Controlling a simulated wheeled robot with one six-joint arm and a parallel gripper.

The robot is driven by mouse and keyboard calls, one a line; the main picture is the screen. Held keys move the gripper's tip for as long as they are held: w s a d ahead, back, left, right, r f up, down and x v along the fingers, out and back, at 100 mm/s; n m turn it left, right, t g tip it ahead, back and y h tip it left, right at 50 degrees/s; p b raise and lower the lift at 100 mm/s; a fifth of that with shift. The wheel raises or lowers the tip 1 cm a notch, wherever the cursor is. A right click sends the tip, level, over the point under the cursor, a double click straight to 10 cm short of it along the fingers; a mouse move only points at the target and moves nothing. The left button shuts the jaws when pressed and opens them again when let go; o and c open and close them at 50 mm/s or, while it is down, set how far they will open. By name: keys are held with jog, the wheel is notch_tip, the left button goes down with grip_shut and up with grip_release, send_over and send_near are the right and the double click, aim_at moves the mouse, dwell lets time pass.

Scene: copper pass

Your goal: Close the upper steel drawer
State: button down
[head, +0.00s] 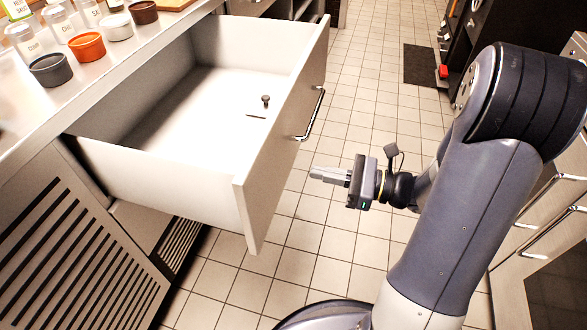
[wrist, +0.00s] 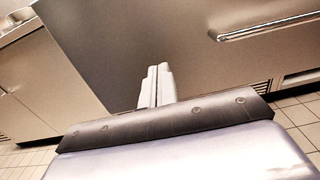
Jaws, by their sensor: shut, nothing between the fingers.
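The upper steel drawer (head: 254,190) stands pulled far out from under the counter in the head view, its inside open to view. A small dark knobbed item and a thin dark piece lie on its floor. Its bar handle (head: 311,116) is on the outer front face. My gripper (head: 316,173) is shut and empty, in front of that face and below the handle, pointing towards it. In the wrist view my gripper's fingers (wrist: 157,72) are together before the drawer front (wrist: 130,35), with the handle (wrist: 265,29) at upper right. Whether the fingertips touch the front, I cannot tell.
The counter (head: 150,50) at upper left holds several small bowls and labelled tubs. A slatted panel (head: 70,250) is below it. Tiled floor (head: 360,100) lies open beyond the drawer. Cabinets with bar handles (head: 555,225) stand at the right, and a dark mat (head: 425,65) lies farther back.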

aim_at(279, 165)
jog(key=shift+b+x, duration=0.7)
jog(key=shift+x, duration=2.6)
jog(key=shift+a, duration=0.15)
